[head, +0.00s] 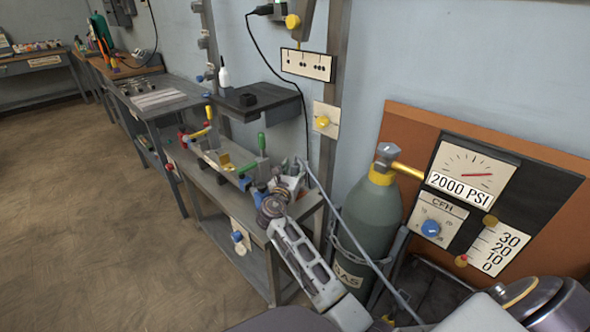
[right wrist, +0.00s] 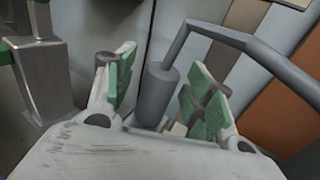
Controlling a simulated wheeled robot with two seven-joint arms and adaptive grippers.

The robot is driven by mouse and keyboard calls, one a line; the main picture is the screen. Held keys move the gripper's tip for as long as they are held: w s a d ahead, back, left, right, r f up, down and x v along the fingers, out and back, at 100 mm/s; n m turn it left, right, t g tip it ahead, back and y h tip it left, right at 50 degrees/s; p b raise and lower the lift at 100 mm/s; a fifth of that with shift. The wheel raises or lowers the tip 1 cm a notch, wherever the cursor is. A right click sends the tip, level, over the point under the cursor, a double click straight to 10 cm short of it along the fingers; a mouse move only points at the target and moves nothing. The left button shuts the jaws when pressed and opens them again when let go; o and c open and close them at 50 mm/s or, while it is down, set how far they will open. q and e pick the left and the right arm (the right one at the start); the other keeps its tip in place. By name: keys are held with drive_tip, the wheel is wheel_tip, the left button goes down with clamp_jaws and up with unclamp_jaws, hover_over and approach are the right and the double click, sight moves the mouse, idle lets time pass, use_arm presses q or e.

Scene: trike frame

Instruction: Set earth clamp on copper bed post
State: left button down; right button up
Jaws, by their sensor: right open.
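My right gripper (head: 287,184) is at the near end of the bench, small and partly hidden by my wrist in the head view. In the right wrist view its green-padded fingers (right wrist: 165,100) are open. Between them stands a grey cylinder (right wrist: 158,88) with a bent grey cable (right wrist: 235,38) leaving its top; it looks like the earth clamp. Whether the pads touch it I cannot tell. The cable (head: 345,225) runs down right past the gas cylinder in the head view. A short brownish round post (right wrist: 106,60) shows behind the left finger; I cannot tell if it is the copper bed post.
The bench (head: 255,212) carries a brass-coloured block (head: 224,161) and a green-handled clamp (head: 262,142). A metal upright (right wrist: 42,80) stands left of my fingers. The gas cylinder (head: 368,214) and gauge panel (head: 475,190) are to the right. A dark shelf (head: 270,97) overhangs behind.

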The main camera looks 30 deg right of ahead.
drive_tip(key=v, duration=0.7)
drive_tip(key=shift+s+a, duration=0.15)
drive_tip(key=shift+s, duration=0.05)
idle(0.8)
